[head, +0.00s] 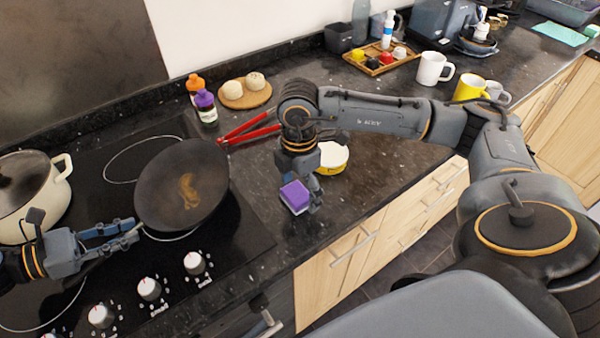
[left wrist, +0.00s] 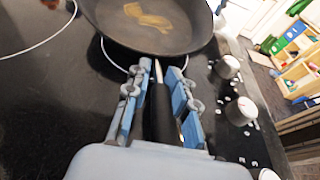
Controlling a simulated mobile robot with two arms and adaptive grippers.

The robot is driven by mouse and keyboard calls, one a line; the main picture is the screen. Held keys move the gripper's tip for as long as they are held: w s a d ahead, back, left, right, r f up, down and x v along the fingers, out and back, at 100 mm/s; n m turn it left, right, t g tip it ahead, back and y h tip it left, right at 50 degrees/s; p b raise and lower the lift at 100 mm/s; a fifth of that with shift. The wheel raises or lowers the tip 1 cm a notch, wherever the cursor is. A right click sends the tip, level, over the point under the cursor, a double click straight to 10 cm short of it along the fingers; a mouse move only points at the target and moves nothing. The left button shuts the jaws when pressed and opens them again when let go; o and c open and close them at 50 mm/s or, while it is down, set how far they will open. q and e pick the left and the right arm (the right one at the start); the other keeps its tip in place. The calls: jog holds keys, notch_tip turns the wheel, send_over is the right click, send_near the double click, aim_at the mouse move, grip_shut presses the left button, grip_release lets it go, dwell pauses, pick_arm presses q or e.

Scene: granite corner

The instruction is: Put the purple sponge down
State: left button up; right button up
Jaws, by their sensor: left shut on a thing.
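The purple sponge (head: 294,196), with a pale underside, is at the fingers of my right gripper (head: 308,198), which points down by the front of the dark counter. The gripper looks shut on it; one finger shows beside the sponge and the other is hidden. I cannot tell whether the sponge touches the counter. My left gripper (head: 136,236) is shut on the handle of the dark frying pan (head: 165,190). In the left wrist view, the black handle (left wrist: 163,115) lies between the blue fingers of that gripper (left wrist: 158,90).
A yellow-and-white bowl (head: 333,158) is just behind the right gripper. A lidded pot (head: 30,190) is at the left. Bare counter (head: 365,185) lies right of the sponge.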

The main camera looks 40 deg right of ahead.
aim_at(299, 189)
notch_tip(299, 189, up, 12)
jog(key=shift+w+r, duration=0.15)
jog(key=shift+w, duration=0.05)
dwell(0.4)
